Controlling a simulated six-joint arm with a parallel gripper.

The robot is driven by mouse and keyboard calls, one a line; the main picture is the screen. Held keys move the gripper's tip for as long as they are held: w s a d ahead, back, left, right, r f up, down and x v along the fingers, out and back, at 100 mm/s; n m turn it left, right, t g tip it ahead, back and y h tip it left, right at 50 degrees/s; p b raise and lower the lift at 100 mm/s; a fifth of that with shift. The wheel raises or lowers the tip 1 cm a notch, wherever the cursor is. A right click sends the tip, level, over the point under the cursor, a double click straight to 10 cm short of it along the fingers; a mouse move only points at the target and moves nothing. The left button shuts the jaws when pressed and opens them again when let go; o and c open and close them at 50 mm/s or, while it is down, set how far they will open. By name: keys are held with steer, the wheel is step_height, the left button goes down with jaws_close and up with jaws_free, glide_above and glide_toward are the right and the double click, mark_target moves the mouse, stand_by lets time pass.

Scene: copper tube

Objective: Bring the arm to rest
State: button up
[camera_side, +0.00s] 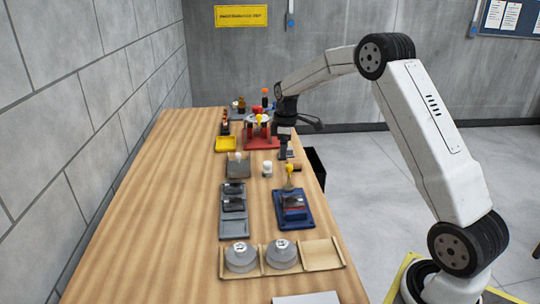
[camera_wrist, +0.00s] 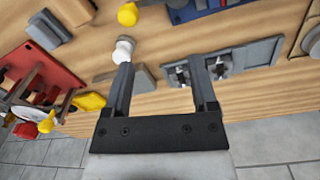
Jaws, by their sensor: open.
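My gripper (camera_side: 285,154) hangs from my arm over the right side of the wooden table, in front of the red rack, in the side view. In the wrist view my gripper (camera_wrist: 163,72) shows two dark fingers set wide apart with nothing between them. A small white piece (camera_wrist: 123,50) appears just beyond the left fingertip; I cannot tell whether they touch. The same kind of white piece (camera_side: 267,169) stands on the table in the side view. A small brown piece (camera_side: 296,167) lies near my gripper, partly unclear.
A red rack (camera_side: 262,142) with tall parts stands behind my gripper. A yellow tray (camera_side: 226,144), a grey tray (camera_side: 233,225), a blue tray (camera_side: 293,212) and a wooden tray (camera_side: 321,255) with round grey weights are on the table. The table's left side is clear.

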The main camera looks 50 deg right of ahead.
steer(key=s+a+f+m+t, duration=0.2)
steer(key=s+a+m, duration=0.4)
steer(key=s+a, duration=1.5)
steer(key=shift+s+a+f, duration=0.2)
steer(key=shift+s+f, duration=0.15)
